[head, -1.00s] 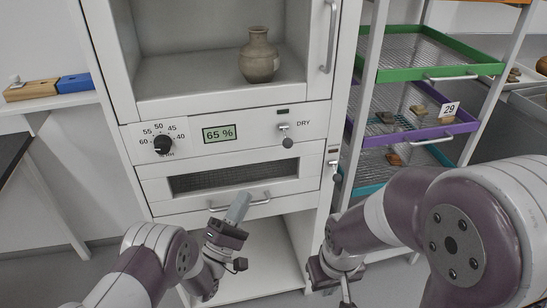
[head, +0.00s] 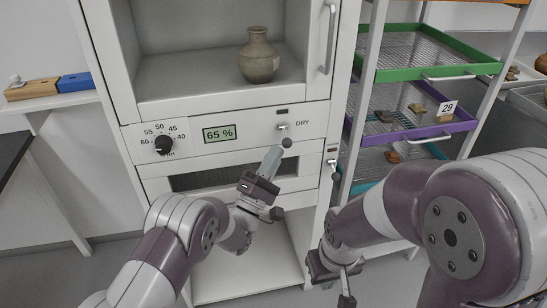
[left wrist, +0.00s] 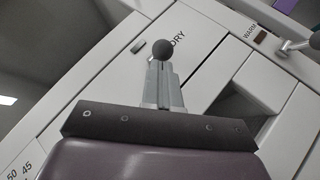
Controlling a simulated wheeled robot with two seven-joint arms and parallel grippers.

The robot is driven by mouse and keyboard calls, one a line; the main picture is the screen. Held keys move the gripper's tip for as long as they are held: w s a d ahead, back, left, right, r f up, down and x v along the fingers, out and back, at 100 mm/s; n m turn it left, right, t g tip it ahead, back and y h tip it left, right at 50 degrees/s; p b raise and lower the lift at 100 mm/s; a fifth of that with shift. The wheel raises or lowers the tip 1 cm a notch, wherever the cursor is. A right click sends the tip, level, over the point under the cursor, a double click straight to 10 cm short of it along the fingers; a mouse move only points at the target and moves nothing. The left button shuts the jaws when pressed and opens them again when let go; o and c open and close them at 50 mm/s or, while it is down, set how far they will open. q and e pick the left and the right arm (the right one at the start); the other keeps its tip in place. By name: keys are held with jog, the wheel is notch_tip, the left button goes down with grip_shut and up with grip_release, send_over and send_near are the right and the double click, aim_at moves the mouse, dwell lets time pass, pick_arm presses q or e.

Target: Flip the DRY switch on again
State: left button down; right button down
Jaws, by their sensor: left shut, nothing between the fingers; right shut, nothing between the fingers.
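The DRY switch (head: 285,137) is a small lever with a dark ball knob on the cabinet's control panel, left of the DRY label. Its knob hangs downward, and the small lamp window above it is dark. In the left wrist view the knob (left wrist: 163,49) is just beyond my left fingertips. My left gripper (head: 273,156) is shut and empty, its tips just below and left of the knob; I cannot tell whether they touch it. My right gripper (head: 346,297) is shut and empty, low in front of the cabinet's right side.
The panel also has a humidity dial (head: 163,144) and a display (head: 219,133) reading 65 %. A second lever (head: 335,170) is at the cabinet's right edge. A clay jar (head: 259,56) stands inside above. A rack with trays (head: 430,133) is at the right.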

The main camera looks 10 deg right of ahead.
pick_arm(q)
jog(key=shift+s+r+n+y+p, duration=0.15)
jog(key=shift+r+n+y+p, duration=0.1)
jog(key=shift+n+y+p, duration=0.3)
